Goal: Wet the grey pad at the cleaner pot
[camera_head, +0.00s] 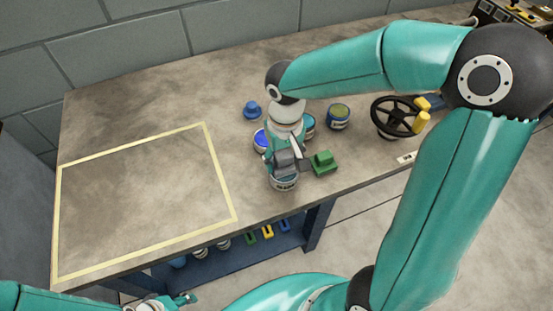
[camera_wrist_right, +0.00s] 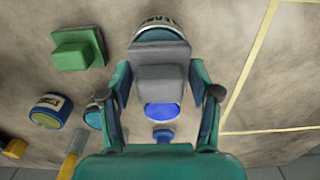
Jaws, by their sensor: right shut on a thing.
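The grey pad (camera_head: 284,161) is in my right gripper (camera_head: 284,152), whose fingers are shut on it. In the right wrist view the grey pad (camera_wrist_right: 160,82) sits between the two fingers. A pot with a pale label band (camera_head: 284,183) stands near the table's front edge, just below the pad. It shows partly behind the pad in the wrist view (camera_wrist_right: 157,27), its label only partly readable. I cannot tell whether the pad touches it. My left gripper (camera_head: 181,300) is low at the bottom left, off the table; its jaws are too small to read.
A green pad (camera_head: 323,162) lies right of the pot. A blue pad (camera_head: 252,110), a blue-filled pot (camera_head: 261,139), a teal pot (camera_head: 309,126) and an olive pot (camera_head: 338,117) stand behind. A black handwheel (camera_head: 396,117) is farther right. The taped area (camera_head: 222,185) is empty.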

